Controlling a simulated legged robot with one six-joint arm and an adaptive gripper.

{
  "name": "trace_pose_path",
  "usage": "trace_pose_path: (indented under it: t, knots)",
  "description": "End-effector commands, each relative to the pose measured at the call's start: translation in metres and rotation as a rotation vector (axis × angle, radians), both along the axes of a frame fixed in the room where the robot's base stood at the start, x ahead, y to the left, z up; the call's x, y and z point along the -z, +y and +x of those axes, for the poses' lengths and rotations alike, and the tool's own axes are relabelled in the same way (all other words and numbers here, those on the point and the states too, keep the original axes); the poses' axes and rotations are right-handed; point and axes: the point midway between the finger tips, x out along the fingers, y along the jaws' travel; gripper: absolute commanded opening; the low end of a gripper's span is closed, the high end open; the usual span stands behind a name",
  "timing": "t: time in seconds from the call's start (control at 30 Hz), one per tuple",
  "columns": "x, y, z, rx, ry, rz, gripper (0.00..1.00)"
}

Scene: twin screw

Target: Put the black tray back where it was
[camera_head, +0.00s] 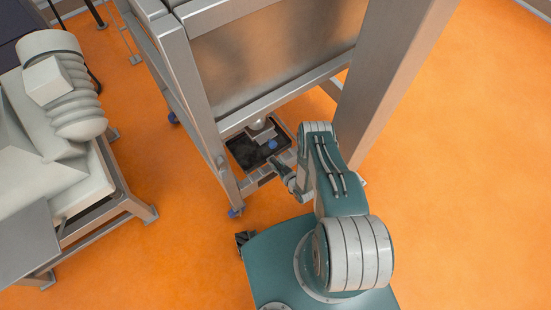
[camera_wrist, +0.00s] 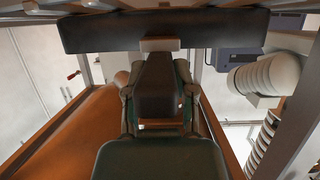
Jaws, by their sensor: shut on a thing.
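The black tray (camera_head: 243,152) is low inside the metal frame, under the large hopper-like body, in the head view. Its dark inside shows, and its front edge faces my arm. My gripper (camera_head: 275,162) is at that front edge, shut on the tray; the fingertips are small and partly hidden by my wrist. In the wrist view a wide dark bar (camera_wrist: 95,34), seemingly the tray's front, spans the top, with a small light block at its middle against my gripper (camera_wrist: 160,62). How far the tray sits in the frame is hard to tell.
The metal frame's posts (camera_head: 200,85) stand on both sides of the tray, with a crossbar above it. A grey spout (camera_head: 262,124) hangs over the tray. A pale ribbed machine (camera_head: 75,110) stands at left. Orange floor (camera_head: 450,210) is clear at right.

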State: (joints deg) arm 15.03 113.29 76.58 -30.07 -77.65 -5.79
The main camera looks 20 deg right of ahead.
Motion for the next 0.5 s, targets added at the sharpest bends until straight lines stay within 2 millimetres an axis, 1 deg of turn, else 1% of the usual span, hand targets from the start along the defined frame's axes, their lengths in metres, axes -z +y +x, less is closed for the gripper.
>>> trace_pose_path:
  t: [0.2, 0.23, 0.3, 0.5]
  knots:
    - [0.0002, 0.0007, -0.0005, -0.001, -0.002, -0.001, 0.0]
    - [0.0009, 0.001, -0.0013, -0.001, 0.0, -0.002, 0.43]
    - [0.0009, 0.0009, -0.0012, -0.001, 0.0, -0.002, 0.68]
    - [0.0008, 0.0007, -0.0009, 0.0, 0.001, -0.001, 0.68]
